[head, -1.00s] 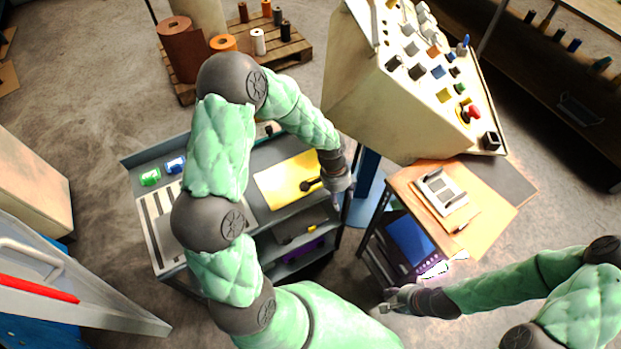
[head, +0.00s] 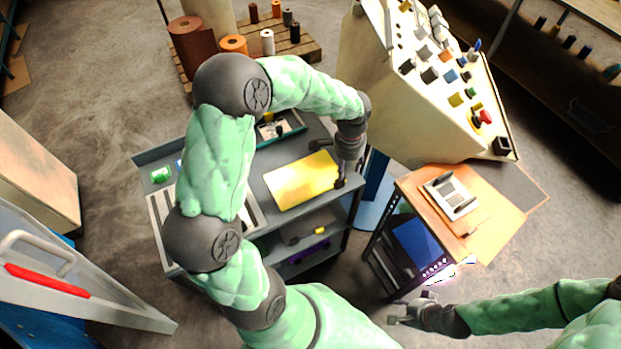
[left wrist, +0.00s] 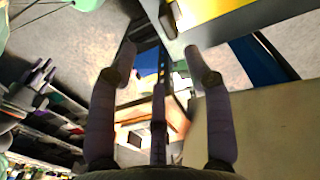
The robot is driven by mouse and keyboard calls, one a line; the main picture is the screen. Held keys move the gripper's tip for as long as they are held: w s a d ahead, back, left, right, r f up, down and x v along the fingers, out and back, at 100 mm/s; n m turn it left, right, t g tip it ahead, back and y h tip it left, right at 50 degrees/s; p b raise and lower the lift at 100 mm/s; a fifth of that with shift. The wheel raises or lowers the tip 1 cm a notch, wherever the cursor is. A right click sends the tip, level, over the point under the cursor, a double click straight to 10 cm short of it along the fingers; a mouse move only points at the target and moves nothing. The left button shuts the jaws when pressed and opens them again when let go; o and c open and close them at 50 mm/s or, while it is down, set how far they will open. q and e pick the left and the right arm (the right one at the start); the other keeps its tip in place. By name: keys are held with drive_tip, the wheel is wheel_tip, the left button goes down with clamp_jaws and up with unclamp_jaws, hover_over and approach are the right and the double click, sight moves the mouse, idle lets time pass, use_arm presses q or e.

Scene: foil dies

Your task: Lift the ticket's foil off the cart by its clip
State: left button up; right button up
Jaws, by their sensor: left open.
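The yellow foil (head: 300,182) lies flat on the grey cart's (head: 262,222) top. My left gripper (head: 331,165) is at the foil's right edge, with its dark fingers spread apart and empty. In the left wrist view the open gripper (left wrist: 163,65) has the foil (left wrist: 200,10) ahead of it at the top. A pale grey piece (left wrist: 158,18) beside the foil, ahead of the gap between the fingers, may be the clip. I cannot make out the clip in the head view. My right gripper (head: 405,311) is low at the right, away from the cart; its fingers are too small to read.
A control console (head: 400,115) stands close to the right of my left gripper. A wooden-topped stand (head: 490,235) holds a small pale device (head: 450,195). A green item (head: 161,174) lies at the cart's left end. A pallet (head: 300,48) with spools is behind.

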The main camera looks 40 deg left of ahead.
use_arm(q)
drive_tip(key=shift+w+a+r, duration=0.1)
drive_tip(key=shift+a+r, duration=0.5)
drive_tip(key=shift+r, duration=0.15)
wheel_tip(320, 180, down, 6)
drive_tip(key=shift+r+b, duration=0.25)
drive_tip(key=shift+b, duration=0.35)
drive_tip(key=shift+d+f+b, duration=0.15)
drive_tip(key=shift+f+b, duration=0.5)
drive_tip(key=shift+f, duration=1.95)
drive_tip(key=shift+r, duration=0.1)
clamp_jaws()
